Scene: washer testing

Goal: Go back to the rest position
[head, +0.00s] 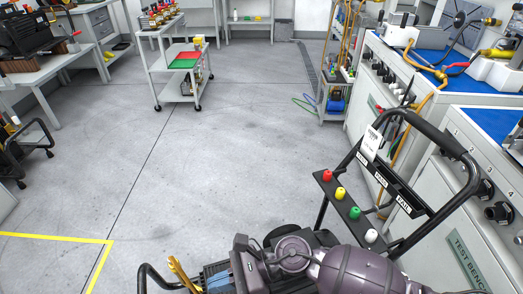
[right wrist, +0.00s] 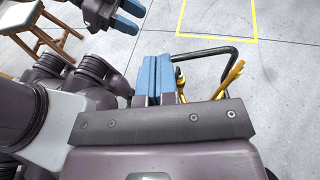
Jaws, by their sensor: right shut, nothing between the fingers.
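My right arm reaches in from the lower right in the head view. Its gripper (head: 220,281) is low in the picture, over the near part of a black-framed cart. In the right wrist view the two blue fingers (right wrist: 155,78) lie flat together with nothing between them. My left gripper (right wrist: 128,16) shows at the top left of the right wrist view, with its blue fingers apart and nothing seen between them. It is not in the head view.
The cart's black handle (head: 440,140) and panel of red, yellow, green and white knobs (head: 340,195) stand close by my right arm. A yellow part (head: 180,272) is beside the right gripper. Test benches line the right. A wooden stool (right wrist: 38,35) is near my left gripper. The middle floor is clear.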

